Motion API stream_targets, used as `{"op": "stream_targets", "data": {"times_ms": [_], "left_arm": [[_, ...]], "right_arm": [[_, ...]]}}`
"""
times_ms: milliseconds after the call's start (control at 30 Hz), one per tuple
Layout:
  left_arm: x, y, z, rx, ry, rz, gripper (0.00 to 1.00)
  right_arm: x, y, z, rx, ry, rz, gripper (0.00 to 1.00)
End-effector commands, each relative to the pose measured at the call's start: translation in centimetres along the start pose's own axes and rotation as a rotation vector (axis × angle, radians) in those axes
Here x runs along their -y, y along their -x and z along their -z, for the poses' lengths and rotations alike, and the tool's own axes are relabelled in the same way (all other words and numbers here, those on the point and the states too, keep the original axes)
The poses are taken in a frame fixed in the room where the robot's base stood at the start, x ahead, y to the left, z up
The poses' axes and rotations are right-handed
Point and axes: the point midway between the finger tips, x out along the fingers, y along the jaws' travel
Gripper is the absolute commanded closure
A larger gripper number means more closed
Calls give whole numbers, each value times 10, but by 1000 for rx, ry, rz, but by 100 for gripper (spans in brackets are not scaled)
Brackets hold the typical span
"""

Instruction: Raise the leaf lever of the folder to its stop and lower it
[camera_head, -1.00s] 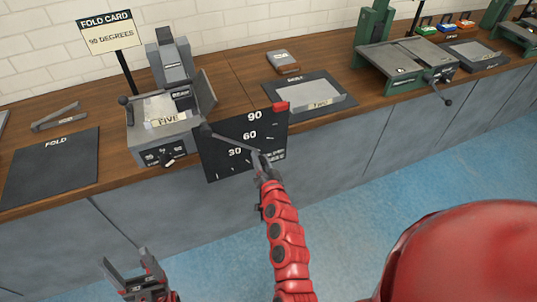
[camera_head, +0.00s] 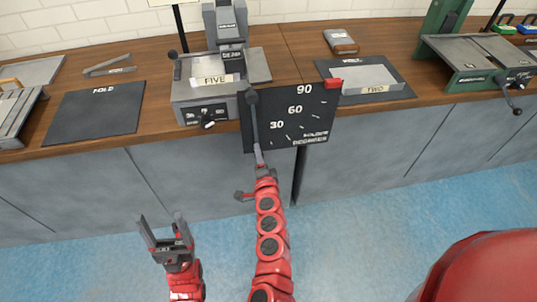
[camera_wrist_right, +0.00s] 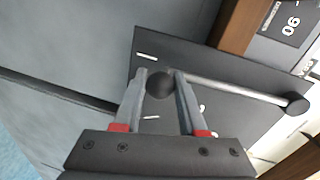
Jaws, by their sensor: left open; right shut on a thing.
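The folder (camera_head: 191,91) is a grey machine on the bench, holding a piece marked FIVE. My right gripper (camera_head: 261,168) is shut on the lever's end. In the right wrist view, the dark round knob (camera_wrist_right: 160,84) sits between its fingers, the rod (camera_wrist_right: 235,90) running right. My left gripper (camera_head: 163,232) is open and empty in front of the bench.
A dark FOLD mat (camera_head: 95,112) lies left of the folder, with a grey angled piece (camera_head: 108,67) behind it. The blue floor before the bench is clear.

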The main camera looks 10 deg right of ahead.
Motion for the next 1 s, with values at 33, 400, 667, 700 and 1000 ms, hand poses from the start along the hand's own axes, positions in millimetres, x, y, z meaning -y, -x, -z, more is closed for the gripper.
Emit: {"op": "stream_targets", "data": {"times_ms": [33, 400, 667, 700, 1000], "left_arm": [[0, 2, 0, 0, 0, 0, 27], [0, 3, 0, 0, 0, 0, 27], [0, 2, 0, 0, 0, 0, 27], [0, 2, 0, 0, 0, 0, 27], [0, 2, 0, 0, 0, 0, 27]], "right_arm": [[-1, 0, -4, 6, -15, 0, 100], [1, 0, -13, 15, -51, 0, 100], [2, 0, -13, 16, -51, 0, 56], [2, 0, -13, 16, -51, 0, 49], [2, 0, -11, 12, -49, 1, 47]]}}
